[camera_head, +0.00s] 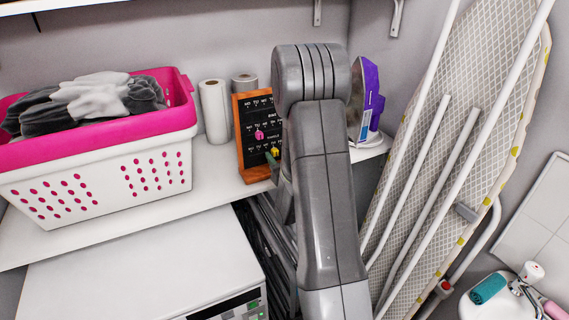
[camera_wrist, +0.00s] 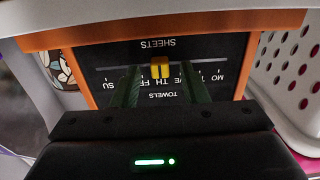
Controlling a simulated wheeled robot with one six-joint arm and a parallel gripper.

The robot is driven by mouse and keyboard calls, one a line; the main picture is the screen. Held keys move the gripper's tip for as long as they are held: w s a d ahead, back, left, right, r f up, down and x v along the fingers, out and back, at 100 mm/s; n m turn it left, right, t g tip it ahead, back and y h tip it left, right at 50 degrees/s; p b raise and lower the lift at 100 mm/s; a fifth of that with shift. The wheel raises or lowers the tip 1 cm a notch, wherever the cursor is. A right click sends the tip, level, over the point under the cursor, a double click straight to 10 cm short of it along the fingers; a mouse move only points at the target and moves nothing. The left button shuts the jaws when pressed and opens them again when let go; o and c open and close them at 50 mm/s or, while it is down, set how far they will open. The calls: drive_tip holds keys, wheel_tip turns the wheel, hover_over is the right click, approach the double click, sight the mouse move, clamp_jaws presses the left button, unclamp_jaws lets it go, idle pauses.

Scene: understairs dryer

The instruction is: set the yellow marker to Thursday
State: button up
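The yellow marker (camera_wrist: 160,68) sits on the slot of a dark board (camera_wrist: 90,62) with an orange wooden frame. The wrist view shows the board upside down, with the words SHEETS and TOWELS on it. The marker is beside the TH and FR letters; I cannot tell exactly which it lines up with. My gripper (camera_wrist: 160,80) has its two dark fingers apart, one on each side of the marker, with a gap to each. In the head view, the yellow marker (camera_head: 275,152) shows low on the board (camera_head: 241,125), partly hidden by my arm. A pink marker (camera_head: 259,134) is above it.
A white and pink laundry basket (camera_head: 100,170) with grey cloth stands left of the board. Two paper rolls (camera_head: 214,110) stand behind it. A purple iron (camera_head: 368,95) and a leaning ironing board (camera_head: 460,130) are to the right.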

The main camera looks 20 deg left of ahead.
drive_tip(key=b+v, duration=0.3)
drive_tip(key=v, duration=1)
drive_tip(key=shift+s+d+b, duration=0.15)
drive_tip(key=shift+d+b, duration=0.05)
drive_tip(key=shift+b, duration=0.2)
drive_tip(key=p+x, duration=0.4)
drive_tip(key=x, duration=0.9)
drive_tip(key=shift+w+a, duration=0.2)
drive_tip(key=shift+a, duration=0.05)
drive_tip(key=shift+w+r+p, duration=0.1)
drive_tip(key=shift+w+p, duration=0.2)
drive_tip(key=shift+w+d, duration=0.2)
drive_tip(key=shift+d, duration=0.1)
drive_tip(key=shift+d, duration=0.1)
